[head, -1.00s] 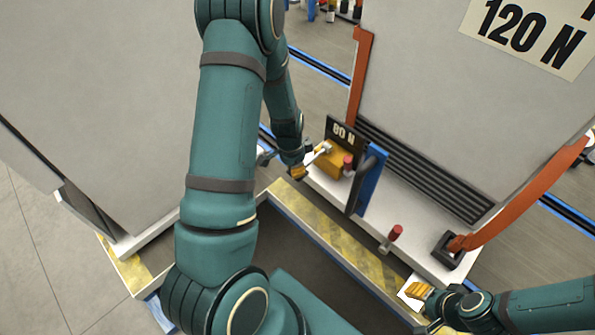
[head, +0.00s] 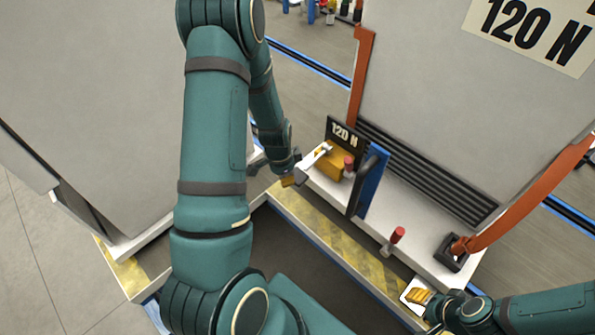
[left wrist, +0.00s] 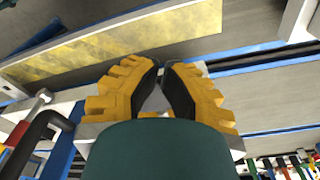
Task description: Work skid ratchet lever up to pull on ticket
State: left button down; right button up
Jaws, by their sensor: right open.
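The ticket (head: 530,32) is a pale sign reading 120 N on the large grey cabinet. A small black display (head: 344,133) on the skid also reads 120 N. My right gripper (head: 417,297) is open and empty at the skid's front right corner.
A blue upright plate (head: 373,185) with a black handle stands right of the block. A red-topped peg (head: 397,236) is at the skid's front edge. An orange strap (head: 530,205) runs down the cabinet's right side. My left arm covers the middle left.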

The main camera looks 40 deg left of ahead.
pick_arm(q)
notch_tip(320, 180, up, 12)
jog(key=s, duration=0.1)
jog(key=shift+a, duration=0.25)
dwell(2.3)
jog(key=s+d+f+n+h, duration=0.1)
jog(key=s+d+f+n, duration=0.25)
jog(key=d+f, duration=0.95)
jog(key=s+d+f+n+g+h, duration=0.1)
jog(key=s+d+f+n, duration=0.25)
jog(key=d, duration=0.25)
jog(key=s+d+f+n+h, duration=0.1)
jog(key=s+d+f+n, duration=0.1)
jog(key=s+d+f, duration=0.35)
jog(key=w+d+r+m+t, duration=0.1)
jog(key=w+d+r, duration=0.3)
jog(key=w+r, duration=0.3)
jog(key=shift+w+t, duration=0.4)
jog(key=shift+f, duration=0.1)
